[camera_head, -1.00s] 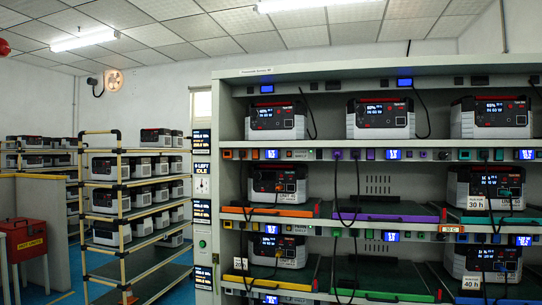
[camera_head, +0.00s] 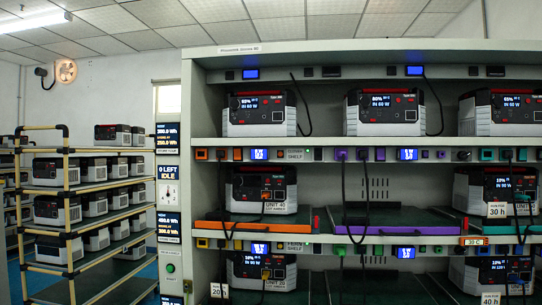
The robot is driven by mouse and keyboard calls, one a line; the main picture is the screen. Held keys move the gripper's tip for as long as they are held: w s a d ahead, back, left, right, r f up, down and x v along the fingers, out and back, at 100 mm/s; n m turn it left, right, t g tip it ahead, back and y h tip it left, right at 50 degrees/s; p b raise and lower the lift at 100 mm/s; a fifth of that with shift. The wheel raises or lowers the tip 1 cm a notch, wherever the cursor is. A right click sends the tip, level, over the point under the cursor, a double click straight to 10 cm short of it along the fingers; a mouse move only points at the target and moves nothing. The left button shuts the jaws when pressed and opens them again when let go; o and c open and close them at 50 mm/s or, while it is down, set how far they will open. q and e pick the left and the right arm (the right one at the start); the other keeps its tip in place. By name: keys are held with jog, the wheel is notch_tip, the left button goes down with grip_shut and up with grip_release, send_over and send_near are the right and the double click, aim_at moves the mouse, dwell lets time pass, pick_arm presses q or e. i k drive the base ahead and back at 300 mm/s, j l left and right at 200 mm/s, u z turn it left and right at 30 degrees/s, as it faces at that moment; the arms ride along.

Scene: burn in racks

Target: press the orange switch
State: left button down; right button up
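The large grey rack (camera_head: 360,50) fills the middle and right of the head view. Its upper control strip (camera_head: 330,154) carries several small coloured switches and lit blue displays. A small orange switch (camera_head: 201,154) sits at the left end of that strip. Another orange-red one (camera_head: 237,154) is to its right, left of a blue display (camera_head: 258,154). An orange-edged shelf tray (camera_head: 238,227) lies below the left switches. Neither gripper is in view.
Power units (camera_head: 259,114) with lit screens stand on the rack shelves. Cables hang in front of the strips. A purple-edged tray (camera_head: 385,230) is in the middle bay. A yellow-framed shelf (camera_head: 66,190) with more units stands at the left. Status displays (camera_head: 168,193) line the rack's left post.

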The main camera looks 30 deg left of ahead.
aim_at(237, 151)
jog(key=i+j, duration=0.1)
jog(key=j, duration=0.3)
jog(key=i+j, duration=0.15)
jog(key=j, duration=0.25)
jog(key=i+j+z, duration=0.1)
jog(key=j, duration=0.35)
jog(key=i+j, duration=0.1)
jog(key=j, duration=0.3)
